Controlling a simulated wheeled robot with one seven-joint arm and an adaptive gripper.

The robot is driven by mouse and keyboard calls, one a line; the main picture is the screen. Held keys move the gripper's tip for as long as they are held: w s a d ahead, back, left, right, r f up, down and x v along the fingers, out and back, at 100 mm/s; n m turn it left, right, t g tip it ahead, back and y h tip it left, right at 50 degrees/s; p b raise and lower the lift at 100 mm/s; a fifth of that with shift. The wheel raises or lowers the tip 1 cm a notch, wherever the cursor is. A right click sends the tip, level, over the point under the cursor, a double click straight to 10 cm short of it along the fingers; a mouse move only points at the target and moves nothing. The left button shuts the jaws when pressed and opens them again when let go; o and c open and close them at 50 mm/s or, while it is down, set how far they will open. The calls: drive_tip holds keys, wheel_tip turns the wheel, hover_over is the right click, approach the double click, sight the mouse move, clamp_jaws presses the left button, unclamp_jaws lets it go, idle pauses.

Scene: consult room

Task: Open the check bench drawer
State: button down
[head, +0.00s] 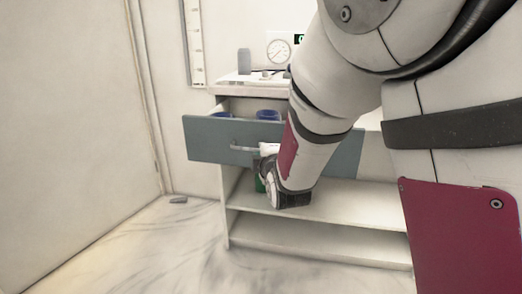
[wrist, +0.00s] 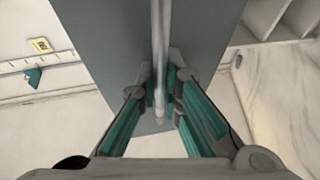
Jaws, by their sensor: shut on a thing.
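The check bench drawer (head: 207,142) has a blue-grey front and stands pulled out from the white bench (head: 228,89), with a gap behind its front. Blue round things (head: 267,115) show inside it. Its pale bar handle (head: 240,148) is partly hidden by my gripper in the head view. In the wrist view the handle (wrist: 160,35) runs upright along the drawer front (wrist: 110,40). My gripper (wrist: 161,82) is shut on the handle, one finger on each side. My arm hides the right part of the drawer.
Open shelves (head: 320,245) lie below the drawer. On the bench top are a grey cylinder (head: 244,61) and a round dial (head: 279,50). A small dark thing (head: 178,199) lies on the floor by the wall. The floor left of the bench is mostly clear.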

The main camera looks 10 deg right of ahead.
drive_tip(key=c, duration=2)
unclamp_jaws()
drive_tip(key=v, duration=0.7)
drive_tip(key=shift+s, duration=0.25)
